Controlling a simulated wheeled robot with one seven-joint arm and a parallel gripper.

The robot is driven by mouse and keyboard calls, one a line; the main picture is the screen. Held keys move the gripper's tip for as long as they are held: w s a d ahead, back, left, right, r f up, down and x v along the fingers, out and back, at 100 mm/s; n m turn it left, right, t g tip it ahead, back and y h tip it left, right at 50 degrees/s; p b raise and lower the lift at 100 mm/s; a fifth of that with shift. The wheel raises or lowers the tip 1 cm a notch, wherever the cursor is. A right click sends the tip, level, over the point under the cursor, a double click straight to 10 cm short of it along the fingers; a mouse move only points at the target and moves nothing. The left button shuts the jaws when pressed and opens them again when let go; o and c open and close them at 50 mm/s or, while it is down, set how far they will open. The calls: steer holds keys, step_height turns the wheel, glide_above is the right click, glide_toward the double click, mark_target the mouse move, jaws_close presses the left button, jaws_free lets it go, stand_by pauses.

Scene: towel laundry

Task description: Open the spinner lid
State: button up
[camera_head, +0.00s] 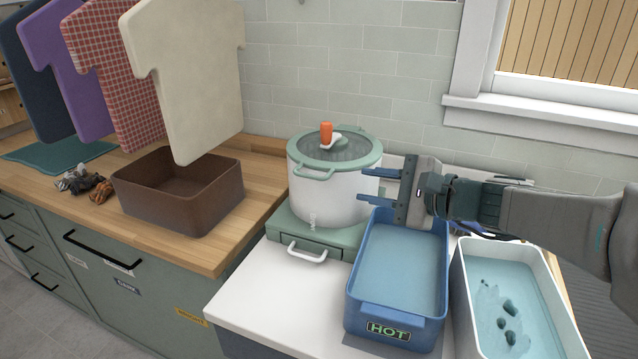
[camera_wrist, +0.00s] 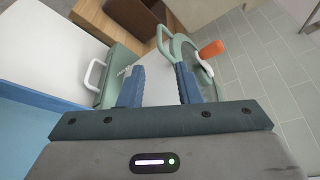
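The spinner (camera_head: 331,190) is a white pot with a green rim, standing on a green base. Its lid (camera_head: 345,150) is on top, with a grey see-through centre, a green front handle and an orange knob (camera_head: 326,133). My gripper (camera_head: 362,186) is just right of the spinner, its two blue fingers apart and pointing left toward it. Nothing shows between the fingers. In the wrist view the lid (camera_wrist: 183,50) and orange knob (camera_wrist: 211,49) lie ahead, beyond the right finger. I cannot tell whether a finger touches the pot.
A blue HOT tub (camera_head: 400,272) of water stands below my gripper. A white tub (camera_head: 512,300) of water with dark bits is to its right. A brown bin (camera_head: 180,190) and hanging shirt shapes (camera_head: 195,75) are at left. White counter (camera_head: 262,295) is clear in front.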

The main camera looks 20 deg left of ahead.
mark_target(320, 178)
steer(key=p+x, duration=0.1)
steer(key=x, duration=1.2)
steer(key=shift+a+p, duration=0.25)
steer(key=shift+p, duration=0.05)
steer(key=shift+c, duration=0.3)
steer(key=shift+f, duration=0.1)
jaws_close()
